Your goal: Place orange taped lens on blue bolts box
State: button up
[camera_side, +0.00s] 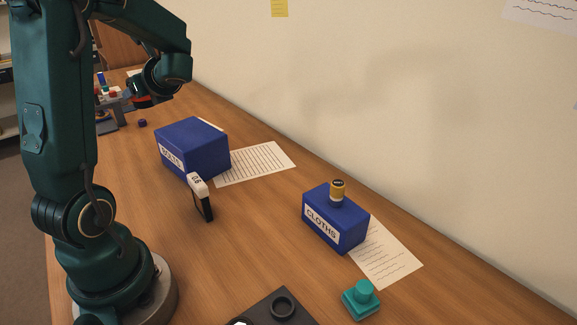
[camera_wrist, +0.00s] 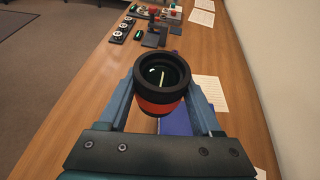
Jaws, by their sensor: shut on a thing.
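My gripper (camera_wrist: 161,88) is shut on the orange taped lens (camera_wrist: 158,106), a black cylinder with an orange-red band, between its two fingers in the wrist view. The lens's open glass end faces the wrist camera. A blue box top (camera_wrist: 175,122) shows below and behind the lens in the wrist view, apparently the same box.
A blue cloths box (camera_side: 335,220) has a gold-banded cylinder (camera_side: 337,189) on top. The black and white object (camera_side: 201,198) stands before the bolts box. Papers (camera_side: 257,163) lie by the wall. A teal knobbed block (camera_side: 361,299) is at front. Several small parts (camera_wrist: 170,13) lie at the far end.

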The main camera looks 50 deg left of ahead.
send_over(189, 132)
notch_tip(189, 132, down, 5)
jog(key=shift+r, duration=0.1)
jog(key=shift+f, duration=2)
jog(key=shift+f, duration=0.1)
jog(key=o, duration=1.5)
